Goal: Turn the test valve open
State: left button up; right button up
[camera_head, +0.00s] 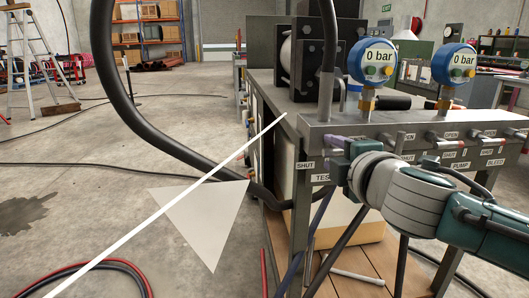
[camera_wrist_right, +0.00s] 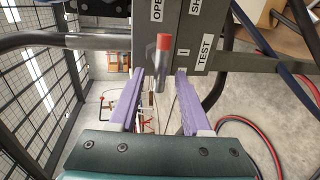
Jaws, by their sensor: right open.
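The test valve's lever (camera_wrist_right: 163,43), with a red tip and grey shaft, shows in the right wrist view on the grey panel. Labels there read OPEN (camera_wrist_right: 157,10), SHUT (camera_wrist_right: 196,6) and TEST (camera_wrist_right: 204,52). My right gripper (camera_wrist_right: 160,74) is open, its two purple fingers on either side of the lever in this view, with a gap on both sides. In the head view my right gripper (camera_head: 332,146) is at the left end of the bench's front panel, by the SHUT (camera_head: 306,166) and TEST (camera_head: 321,178) labels, and hides the test lever. My left gripper is not in view.
The bench (camera_head: 270,78) carries two blue gauges (camera_head: 372,62) (camera_head: 455,62) reading 0 bar. More valve levers (camera_head: 438,139), labelled PUMP and BLEED, stand to the right. A thick black hose (camera_head: 125,105) loops at the left. Red and black hoses (camera_head: 105,268) lie on the floor.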

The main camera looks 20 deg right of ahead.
jog(key=p+v, duration=0.2)
jog(key=v, duration=0.6)
jog(key=shift+s, duration=0.35)
jog(key=shift+r, duration=0.1)
